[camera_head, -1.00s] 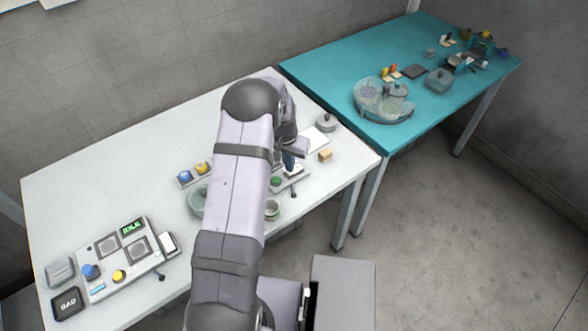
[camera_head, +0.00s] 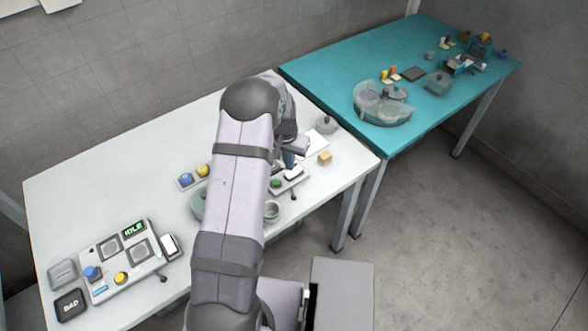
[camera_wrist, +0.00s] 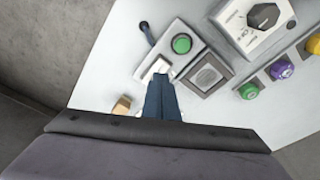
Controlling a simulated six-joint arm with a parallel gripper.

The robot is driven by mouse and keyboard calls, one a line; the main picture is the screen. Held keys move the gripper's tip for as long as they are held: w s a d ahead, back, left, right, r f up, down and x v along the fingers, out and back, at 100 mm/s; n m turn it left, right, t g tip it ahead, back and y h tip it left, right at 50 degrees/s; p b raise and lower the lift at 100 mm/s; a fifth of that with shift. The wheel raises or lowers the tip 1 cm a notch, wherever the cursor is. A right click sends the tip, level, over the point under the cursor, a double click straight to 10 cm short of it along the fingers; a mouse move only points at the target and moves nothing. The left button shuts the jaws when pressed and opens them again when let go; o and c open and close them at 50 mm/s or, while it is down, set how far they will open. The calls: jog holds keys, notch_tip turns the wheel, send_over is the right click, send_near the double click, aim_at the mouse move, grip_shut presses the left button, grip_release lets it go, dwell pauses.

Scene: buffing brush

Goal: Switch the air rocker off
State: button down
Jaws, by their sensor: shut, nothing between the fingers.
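A white rocker (camera_wrist: 154,69) sits on a small grey panel beside a green button (camera_wrist: 181,43) and a square pad (camera_wrist: 207,75). In the head view the panel's green button (camera_head: 275,183) and white rocker (camera_head: 294,173) show beside my arm. My gripper (camera_wrist: 162,82) has blue fingers, shut and empty, with the tips at the near edge of the rocker. I cannot tell whether they touch it. The tips hide part of the rocker, and its tilt is unclear. In the head view my gripper (camera_head: 288,160) is just above the panel, partly behind my arm.
A wooden block (camera_wrist: 121,106) lies left of the fingers. A dark lever (camera_wrist: 146,32) sticks out of the panel. A dial box (camera_wrist: 262,18) and coloured knobs (camera_wrist: 281,68) stand to the right. Another panel reading IDLE (camera_head: 134,230) is at the white table's left.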

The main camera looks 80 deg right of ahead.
aim_at(290, 175)
notch_tip(290, 175, up, 4)
jog(key=p, duration=0.2)
jog(key=shift+r+p, duration=0.25)
jog(key=shift+p, duration=0.05)
dwell(0.5)
